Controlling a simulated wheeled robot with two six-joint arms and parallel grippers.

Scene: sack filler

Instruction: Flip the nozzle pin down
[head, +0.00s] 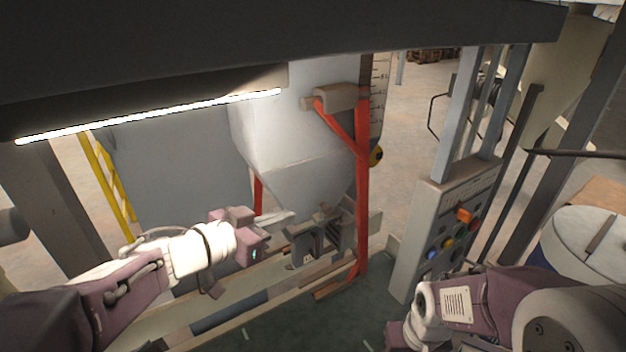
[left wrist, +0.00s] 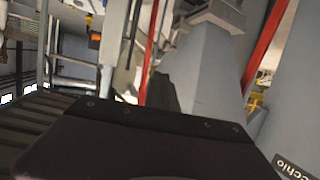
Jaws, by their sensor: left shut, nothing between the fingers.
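My left gripper (head: 284,217) reaches in from the left, its pale fingers shut and empty. The fingertips are beside the nozzle assembly (head: 318,236), at its left end under the hopper. I cannot tell whether they touch it. The nozzle pin is too small to make out, so I cannot tell its position. The left wrist view shows a dark part of my gripper in the foreground and a grey tapered hopper part (left wrist: 213,80) beyond; the fingertips are not clear there. My right arm is at lower right, its fingers out of view.
The pale hopper (head: 300,150) hangs above the nozzle. A red upright post (head: 362,190) stands just right of it. A control panel (head: 440,235) with coloured buttons is further right, and a white-lidded drum (head: 590,240) stands at the right edge. Rails (head: 240,310) run below my left arm.

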